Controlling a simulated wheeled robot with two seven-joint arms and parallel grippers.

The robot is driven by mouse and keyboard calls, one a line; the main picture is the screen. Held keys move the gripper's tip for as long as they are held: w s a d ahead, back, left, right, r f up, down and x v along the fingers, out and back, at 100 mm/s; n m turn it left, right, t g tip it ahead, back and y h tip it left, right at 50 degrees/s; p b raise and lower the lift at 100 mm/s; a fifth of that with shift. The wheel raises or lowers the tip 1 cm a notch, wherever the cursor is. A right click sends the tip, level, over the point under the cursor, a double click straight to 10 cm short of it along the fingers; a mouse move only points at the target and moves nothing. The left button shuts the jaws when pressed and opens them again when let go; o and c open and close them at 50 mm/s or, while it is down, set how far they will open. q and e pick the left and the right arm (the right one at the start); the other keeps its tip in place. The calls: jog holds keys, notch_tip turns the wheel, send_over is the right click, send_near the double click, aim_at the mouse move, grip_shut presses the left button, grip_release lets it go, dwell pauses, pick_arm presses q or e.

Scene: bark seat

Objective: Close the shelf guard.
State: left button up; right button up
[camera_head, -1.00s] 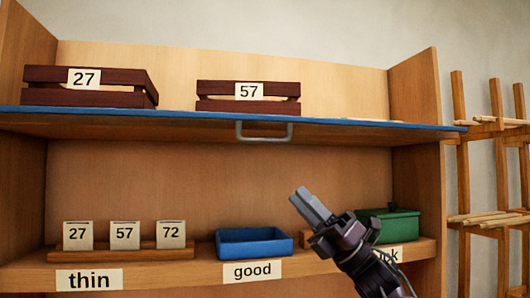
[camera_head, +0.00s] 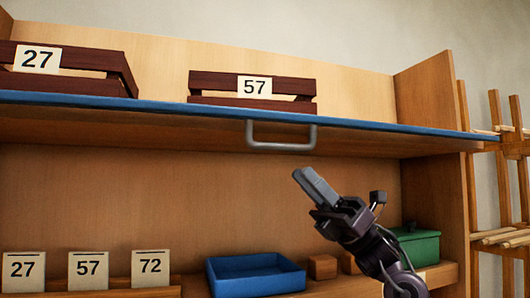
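The shelf guard appears to be the long blue-edged panel (camera_head: 370,127) that runs across the unit at the upper shelf. It lies about level, and a grey U-shaped handle (camera_head: 281,146) hangs from it near the middle. My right gripper (camera_head: 309,182) is in front of the unit, below the handle and a little to its right, apart from it. Its fingers point up and left, look pressed together and hold nothing that I can see. My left gripper is not in view.
Dark red crates labelled 27 (camera_head: 75,83) and 57 (camera_head: 215,82) stand above the panel. Below are cards (camera_head: 87,271), a blue tray (camera_head: 256,275), small wooden blocks (camera_head: 322,266) and a green box (camera_head: 418,248). A wooden rack (camera_head: 500,180) stands at the right.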

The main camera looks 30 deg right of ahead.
aim_at(283, 147)
jog(key=p+x, duration=0.1)
jog(key=x, duration=0.1)
jog(key=p+x, duration=0.1)
jog(key=x, duration=0.1)
jog(key=p+x, duration=0.2)
jog(key=x, duration=0.1)
jog(key=shift+s+r, duration=0.3)
jog(key=shift+s, duration=0.1)
jog(key=shift+w+a+r, duration=0.15)
jog(key=shift+a, duration=0.1)
jog(key=shift+c, duration=0.3)
grip_shut()
